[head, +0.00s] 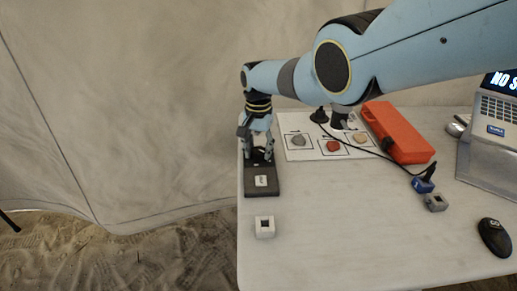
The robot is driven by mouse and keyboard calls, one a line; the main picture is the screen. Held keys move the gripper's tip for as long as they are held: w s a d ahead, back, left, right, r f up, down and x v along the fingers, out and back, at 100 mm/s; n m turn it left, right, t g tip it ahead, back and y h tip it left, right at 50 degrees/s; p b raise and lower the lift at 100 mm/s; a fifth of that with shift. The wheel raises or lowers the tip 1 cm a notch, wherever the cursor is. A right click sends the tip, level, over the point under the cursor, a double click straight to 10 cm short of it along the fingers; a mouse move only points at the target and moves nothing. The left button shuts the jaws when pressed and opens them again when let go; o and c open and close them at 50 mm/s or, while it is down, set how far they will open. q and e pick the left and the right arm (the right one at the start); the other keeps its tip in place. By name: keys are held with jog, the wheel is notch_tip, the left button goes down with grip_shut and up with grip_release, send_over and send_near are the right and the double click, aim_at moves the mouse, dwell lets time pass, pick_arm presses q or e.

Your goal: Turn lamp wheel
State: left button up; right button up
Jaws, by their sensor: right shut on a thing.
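My right gripper (258,152) points down at the left end of the table, its fingers shut around a dark part at the back of a flat black device (263,188). The fingers hide most of that part, so I cannot tell for sure whether it is the lamp wheel. The device lies flat near the table's left edge and bears a small white label (261,181). A black stand-like thing (319,115) with a cord is partly hidden behind my right arm; I cannot tell whether it is the lamp. My left gripper is not in view.
A white sheet (307,154) holds several stones in marked squares. Beside it are an orange case (398,133), a blue block (422,185), a grey block (435,202), a laptop (492,140) and a black mouse (494,238). A white square block (264,227) stands in front. The table's front middle is clear.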

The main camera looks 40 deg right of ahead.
aim_at(258, 150)
jog(key=o, duration=1.2)
jog(key=shift+c, duration=0.2)
jog(key=shift+r, duration=0.1)
notch_tip(258, 150, up, 12)
dwell(0.3)
